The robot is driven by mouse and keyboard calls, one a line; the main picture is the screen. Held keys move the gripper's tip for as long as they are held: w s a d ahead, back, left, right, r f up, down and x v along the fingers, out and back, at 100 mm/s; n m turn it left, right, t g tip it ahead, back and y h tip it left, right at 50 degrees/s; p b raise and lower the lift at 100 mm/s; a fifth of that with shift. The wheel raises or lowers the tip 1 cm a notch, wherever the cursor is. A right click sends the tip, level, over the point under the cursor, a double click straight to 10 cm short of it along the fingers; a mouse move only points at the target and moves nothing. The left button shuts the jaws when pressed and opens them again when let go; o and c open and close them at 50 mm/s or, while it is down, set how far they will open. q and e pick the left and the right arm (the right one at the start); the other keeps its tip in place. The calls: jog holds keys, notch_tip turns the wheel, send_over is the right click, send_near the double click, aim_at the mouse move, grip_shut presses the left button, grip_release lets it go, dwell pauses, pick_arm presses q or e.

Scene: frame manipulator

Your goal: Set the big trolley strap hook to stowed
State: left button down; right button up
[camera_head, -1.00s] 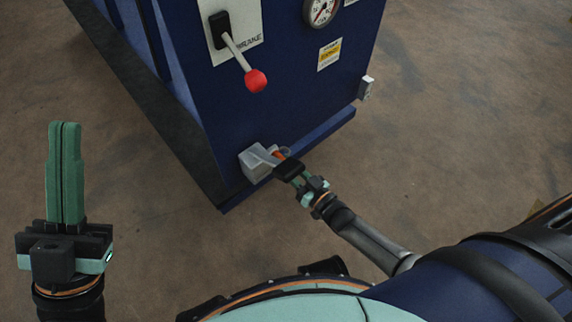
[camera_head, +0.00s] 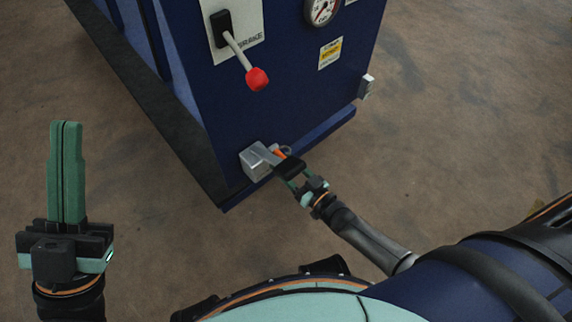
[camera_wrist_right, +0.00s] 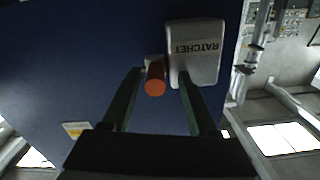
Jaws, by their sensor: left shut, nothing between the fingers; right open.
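The strap hardware sits low on the blue trolley's end face: a grey box (camera_head: 255,162) marked RATCHET in the right wrist view (camera_wrist_right: 196,62). Beside it is a small orange-ended piece (camera_head: 278,153), also in the right wrist view (camera_wrist_right: 155,85). I cannot tell whether this piece is the hook or its current setting. My right gripper (camera_wrist_right: 161,76) is open, its green fingers on either side of the orange end, with visible gaps. My left gripper (camera_head: 66,124) is shut and empty, away from the trolley at the left.
The blue trolley (camera_head: 300,110) fills the upper middle. Its brake lever (camera_head: 238,52) with a red knob (camera_head: 257,79), a gauge (camera_head: 321,10) and a yellow label (camera_head: 330,53) are above the ratchet box. A small grey fitting (camera_head: 366,86) is on the right edge. The brown floor around is clear.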

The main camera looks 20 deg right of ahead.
jog(key=p+v, duration=0.3)
jog(key=v, duration=0.9)
jog(key=shift+s, duration=0.25)
jog(key=shift+d, duration=0.1)
